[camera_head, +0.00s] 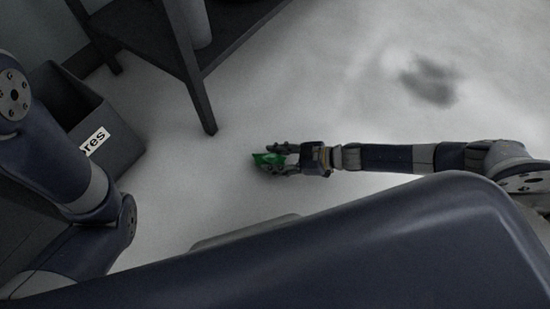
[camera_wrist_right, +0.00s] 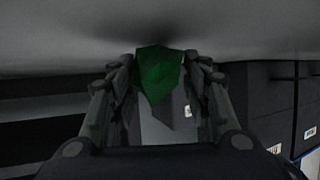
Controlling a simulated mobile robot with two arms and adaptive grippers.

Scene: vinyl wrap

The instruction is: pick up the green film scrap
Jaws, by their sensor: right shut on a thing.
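The green film scrap (camera_head: 266,159) is a small crumpled green piece in the middle of the head view, low near the pale floor. My right gripper (camera_head: 274,158) reaches in from the right and is shut on it. In the right wrist view the scrap (camera_wrist_right: 158,75) sits between the two fingers of the right gripper (camera_wrist_right: 160,90), with its faceted surface showing. Whether the scrap touches the floor cannot be told. My left arm comes in at the left edge of the head view, but its gripper is out of view.
A dark bin (camera_head: 112,148) with a white label ending in "res" stands at the left. A dark table or shelf with legs (camera_head: 199,95) stands at the upper left, close to the scrap. The floor (camera_head: 330,80) at the upper right is clear except for a dark smudge (camera_head: 430,82).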

